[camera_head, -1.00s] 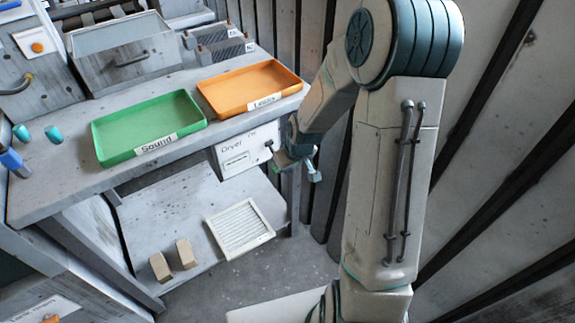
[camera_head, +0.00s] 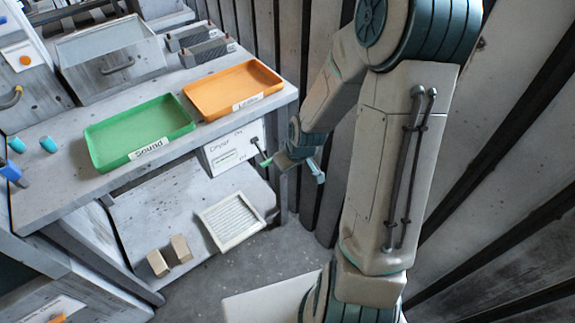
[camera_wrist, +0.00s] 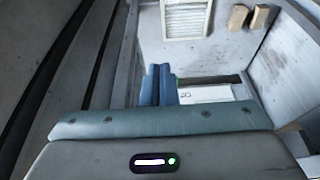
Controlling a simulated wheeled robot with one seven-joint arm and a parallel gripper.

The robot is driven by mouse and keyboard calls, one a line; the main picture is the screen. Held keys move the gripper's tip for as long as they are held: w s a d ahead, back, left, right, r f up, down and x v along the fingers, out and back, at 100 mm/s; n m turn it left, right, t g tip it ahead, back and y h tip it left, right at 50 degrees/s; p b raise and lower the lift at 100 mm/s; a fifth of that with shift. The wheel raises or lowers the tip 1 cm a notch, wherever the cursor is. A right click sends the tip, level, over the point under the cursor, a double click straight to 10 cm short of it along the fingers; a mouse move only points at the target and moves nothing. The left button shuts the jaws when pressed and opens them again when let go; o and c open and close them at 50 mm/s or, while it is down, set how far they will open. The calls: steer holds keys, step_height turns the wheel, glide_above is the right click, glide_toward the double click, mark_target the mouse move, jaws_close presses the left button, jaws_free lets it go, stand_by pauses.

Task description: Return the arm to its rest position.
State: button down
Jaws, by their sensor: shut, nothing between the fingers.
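My arm (camera_head: 395,170) stands at the right of the head view, its upper part bent down to the left. My gripper (camera_head: 318,174) hangs at the end of it, just right of the white labelled box under the bench. In the wrist view its two blue fingers (camera_wrist: 162,84) lie side by side, shut and empty. The white box (camera_head: 233,148) has a dark lever with a green tip (camera_head: 266,162). In the head view the lever lies close to my gripper; I cannot tell whether they touch.
The grey bench (camera_head: 60,180) holds a green tray (camera_head: 140,134) and an orange tray (camera_head: 233,90). A pale slatted filter (camera_head: 232,221) and two tan blocks (camera_head: 169,256) lie on the lower shelf. A ribbed wall (camera_head: 500,170) stands close behind and right of my arm.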

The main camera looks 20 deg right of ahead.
steer(key=shift+a, duration=0.1)
steer(key=s+a+r+m+p, duration=0.1)
steer(key=s+r+m+p, duration=0.1)
steer(key=s+r, duration=0.6)
steer(key=s+r+m+h+p, duration=0.1)
steer(key=s+r+m, duration=0.1)
steer(key=s+r, duration=0.6)
step_height(320, 180, up, 8)
steer(key=shift+s+a+f+g+p, duration=0.15)
steer(key=shift+a+f+g+p, duration=0.05)
steer(key=shift+a+g+p, duration=0.2)
